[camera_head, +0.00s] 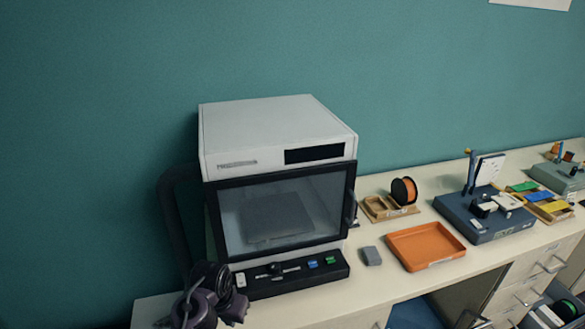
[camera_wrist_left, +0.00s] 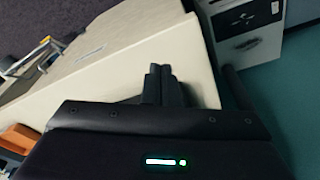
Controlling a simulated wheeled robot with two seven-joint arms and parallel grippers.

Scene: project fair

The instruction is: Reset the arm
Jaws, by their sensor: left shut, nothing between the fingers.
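My left gripper (camera_wrist_left: 160,78) shows in the left wrist view with its two dark fingers together and nothing between them. The fingers show against a pale counter surface (camera_wrist_left: 120,60). In the head view dark purple jointed parts with looped cables show low at the left, beside the front left corner of the white machine; I take them to be my left arm, and its fingertips cannot be made out there. My right gripper is in neither view.
The white machine (camera_head: 270,128) with a dark-framed window stands against the teal wall. To its right on the counter are a grey block (camera_head: 371,256), an orange tray (camera_head: 425,247), a spool (camera_head: 404,191) and a dark blue device (camera_head: 482,225). Drawers (camera_head: 515,297) sit below.

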